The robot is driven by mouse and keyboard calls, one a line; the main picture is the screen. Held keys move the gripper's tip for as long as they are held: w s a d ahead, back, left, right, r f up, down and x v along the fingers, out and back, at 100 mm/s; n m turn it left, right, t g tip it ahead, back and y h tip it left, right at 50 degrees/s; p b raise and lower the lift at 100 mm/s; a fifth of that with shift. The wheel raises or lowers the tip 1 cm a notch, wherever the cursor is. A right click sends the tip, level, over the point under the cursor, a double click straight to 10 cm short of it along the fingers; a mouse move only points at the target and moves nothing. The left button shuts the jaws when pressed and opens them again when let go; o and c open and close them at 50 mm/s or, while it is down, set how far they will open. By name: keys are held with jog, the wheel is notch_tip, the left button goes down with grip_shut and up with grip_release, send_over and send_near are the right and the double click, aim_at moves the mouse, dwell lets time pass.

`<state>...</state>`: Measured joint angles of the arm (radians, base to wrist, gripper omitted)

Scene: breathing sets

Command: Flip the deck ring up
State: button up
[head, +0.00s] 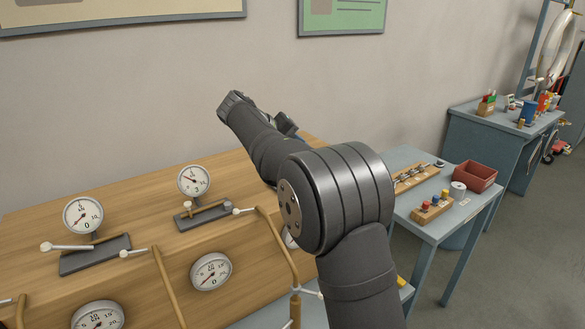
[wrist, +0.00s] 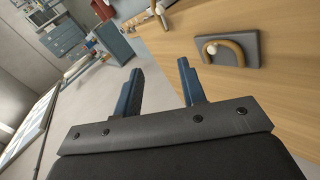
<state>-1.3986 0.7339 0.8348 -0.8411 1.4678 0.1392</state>
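In the wrist view, a curved brass-coloured piece (wrist: 232,45) with a pale ball end sits on a dark grey plate (wrist: 240,60) on the wooden deck (wrist: 275,92); it may be the deck ring, but I cannot tell for sure. My gripper (wrist: 160,68) has its two blue fingers spread apart with nothing between them. The grey plate lies to the right of the fingers, apart from them. In the head view my arm covers part of the deck, and the fingers and this piece cannot be made out.
In the head view, the wooden panel (head: 130,190) carries dial gauges (head: 83,216), dark mounts (head: 95,255) and brass pipes (head: 168,285) with white ends. A blue-grey table (head: 405,160) at right holds a red bin (head: 475,176) and small parts. Another bench stands behind.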

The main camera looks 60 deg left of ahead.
notch_tip(320, 180, up, 6)
jog(key=s+m+g+y, duration=0.2)
jog(key=m+g+y, duration=0.1)
jog(key=m+g, duration=0.3)
jog(key=shift+y, duration=0.3)
jog(key=x, duration=1.7)
jog(key=shift+s+f, duration=0.2)
jog(key=shift+f, duration=0.05)
grip_shut()
